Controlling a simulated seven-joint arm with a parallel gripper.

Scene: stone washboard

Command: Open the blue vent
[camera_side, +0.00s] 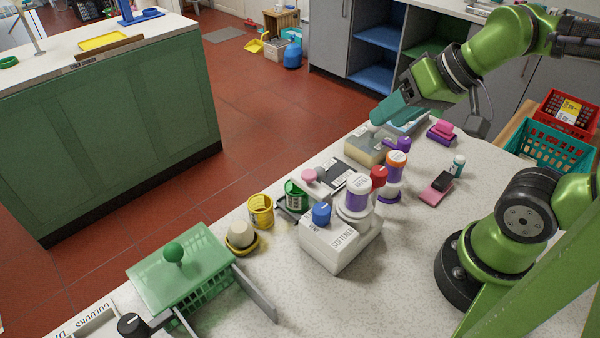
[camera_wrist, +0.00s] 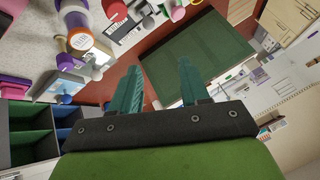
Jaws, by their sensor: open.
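A blue round knob (camera_side: 321,213) sits on top of the white softener box (camera_side: 338,245) in the middle of the counter. A pale blue flat thing (camera_side: 410,124) lies at the far end of the counter, partly hidden by my gripper. My gripper (camera_side: 383,114) is above the far part of the counter, apart from the softener box. Its teal fingers (camera_wrist: 158,66) are spread and empty in the wrist view.
A white-and-purple bottle (camera_side: 357,193), a red-capped container (camera_side: 378,177) and an orange-capped bottle (camera_side: 396,167) crowd the softener box. A green lidded basket (camera_side: 181,265) stands front left. A pink sponge (camera_side: 435,194) lies right. The front right counter is clear.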

